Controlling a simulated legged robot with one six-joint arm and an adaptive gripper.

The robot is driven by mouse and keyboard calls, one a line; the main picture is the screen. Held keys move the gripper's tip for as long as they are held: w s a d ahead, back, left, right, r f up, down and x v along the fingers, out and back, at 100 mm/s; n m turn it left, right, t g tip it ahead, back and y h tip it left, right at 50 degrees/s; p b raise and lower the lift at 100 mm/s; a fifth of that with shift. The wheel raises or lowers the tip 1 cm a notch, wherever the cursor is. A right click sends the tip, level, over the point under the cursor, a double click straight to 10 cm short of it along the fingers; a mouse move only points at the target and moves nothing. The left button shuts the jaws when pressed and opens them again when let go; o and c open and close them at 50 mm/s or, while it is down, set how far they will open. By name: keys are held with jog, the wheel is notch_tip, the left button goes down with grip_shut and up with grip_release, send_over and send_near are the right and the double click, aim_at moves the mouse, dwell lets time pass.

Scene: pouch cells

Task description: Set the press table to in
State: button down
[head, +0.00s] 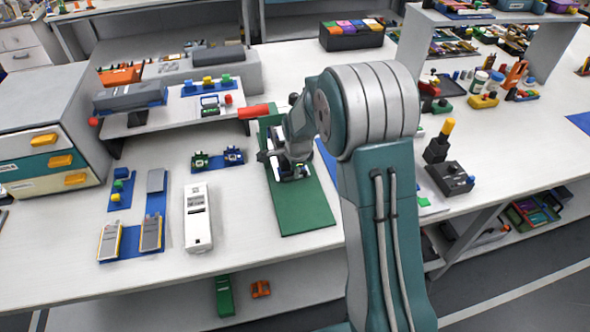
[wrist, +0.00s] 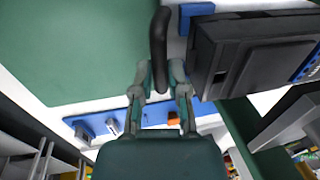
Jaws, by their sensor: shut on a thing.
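My gripper (head: 284,166) is low over the green mat (head: 305,210) in the head view, at the middle of the bench. In the wrist view its two fingers (wrist: 161,76) close on a black curved handle (wrist: 159,38), one finger on each side. A black block-like device (wrist: 250,55) stands right beside the handle. I cannot tell whether the handle joins it. The press table is not clearly made out; my arm and gripper hide much of that spot in the head view. Its in or out position cannot be told.
A red cylinder (head: 254,111) sticks out just behind my gripper. A white device (head: 197,217) and a blue tray with small parts (head: 218,160) lie to the left. A black device with a yellow-topped post (head: 450,178) stands right of my arm. The mat's front part is clear.

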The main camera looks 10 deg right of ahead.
jog(key=shift+w, duration=0.2)
jog(key=c, duration=0.6)
grip_release()
jog(key=shift+w, duration=0.15)
jog(key=shift+c, duration=0.2)
jog(key=shift+r, duration=0.1)
notch_tip(320, 180, up, 11)
jog(key=s, duration=0.2)
jog(key=shift+s+r, duration=0.15)
jog(key=shift+r, duration=0.05)
